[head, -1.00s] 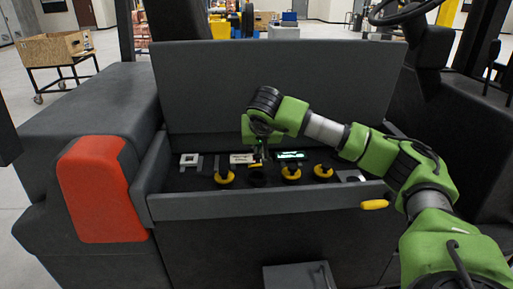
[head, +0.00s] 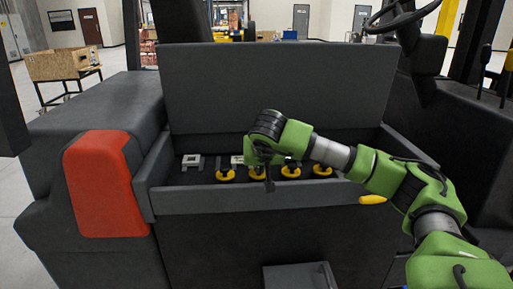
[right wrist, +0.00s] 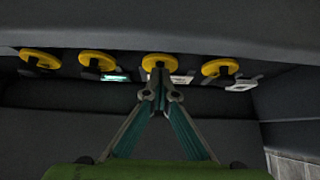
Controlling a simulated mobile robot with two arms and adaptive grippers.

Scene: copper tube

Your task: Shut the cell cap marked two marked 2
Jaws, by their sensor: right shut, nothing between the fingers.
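Several yellow caps with black parts stand in a row in the open compartment. My right gripper (head: 269,185) is shut and empty, in front of the second cap from the left (head: 256,174) in the head view, partly hiding it. The left end cap (head: 226,175), a third cap (head: 291,172) and the right end cap (head: 322,170) lie beside it. In the right wrist view the shut fingertips (right wrist: 159,88) point at a yellow cap (right wrist: 160,65), which lies flat like its neighbours. I cannot read a mark 2 on any cap. My left gripper is not in view.
A grey raised lid (head: 280,85) stands behind the compartment, and its front wall (head: 230,201) runs below the caps. A grey bracket (head: 192,161) and a lit green display (right wrist: 115,78) sit near the caps. A red block (head: 105,185) is at left.

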